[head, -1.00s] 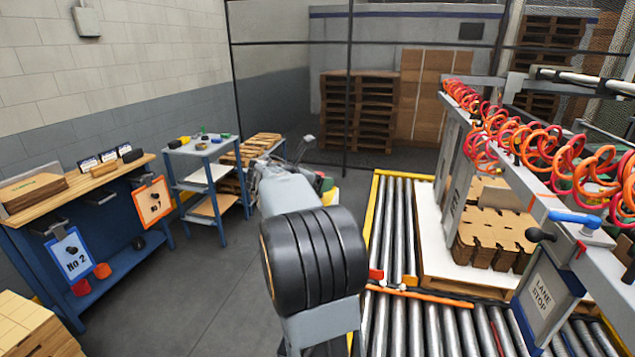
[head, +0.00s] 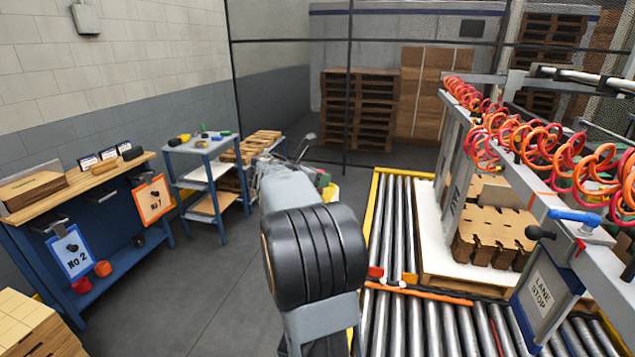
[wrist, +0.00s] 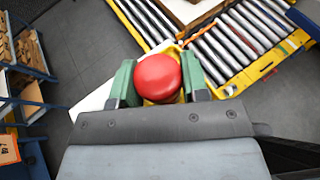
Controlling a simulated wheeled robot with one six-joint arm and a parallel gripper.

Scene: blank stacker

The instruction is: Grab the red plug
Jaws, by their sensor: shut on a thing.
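The red plug (wrist: 158,77) shows in the wrist view as a round, smooth red head. It sits between the green fingers of my gripper (wrist: 160,80), which is shut on it. A yellow part shows around and behind the plug, and a white surface lies behind that; whether the plug touches either I cannot tell. In the head view my arm covers most of this spot, and only small bits of red, green and yellow show past it.
The roller conveyor (head: 393,225) with yellow edges runs to the right of my arm.

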